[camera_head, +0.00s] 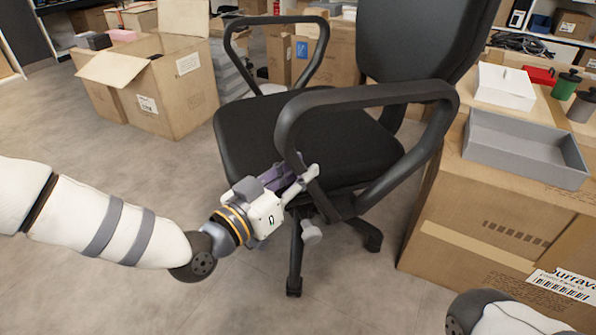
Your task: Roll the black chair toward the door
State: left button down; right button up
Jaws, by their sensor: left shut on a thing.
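The black chair (315,140) stands in the middle of the head view, upright on its wheeled base. Its back rises at the upper right and it has two looped armrests. My left gripper (303,183) is at the lower front of the near armrest (290,128), by the seat's edge, and is shut on the armrest. The exact contact is partly hidden by the fingers. Only a part of my right arm shows at the bottom right; its gripper is out of view. I cannot make out a door.
A large carton (480,215) stands close to the chair's right, with a grey tray (520,158) and a white box (505,87) on top. An open carton (165,95) stands at the left. More cartons are behind the chair. The floor (110,285) at the left front is clear.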

pick_arm(q)
jog(key=shift+s+d+f, duration=0.1)
jog(key=shift+s+f, duration=0.1)
jog(key=shift+f, duration=0.1)
jog(key=c, duration=1.3)
grip_release()
jog(key=shift+r, duration=0.1)
jog(key=shift+c, duration=0.2)
jog(key=shift+w+r, duration=0.1)
jog(key=v, duration=1.2)
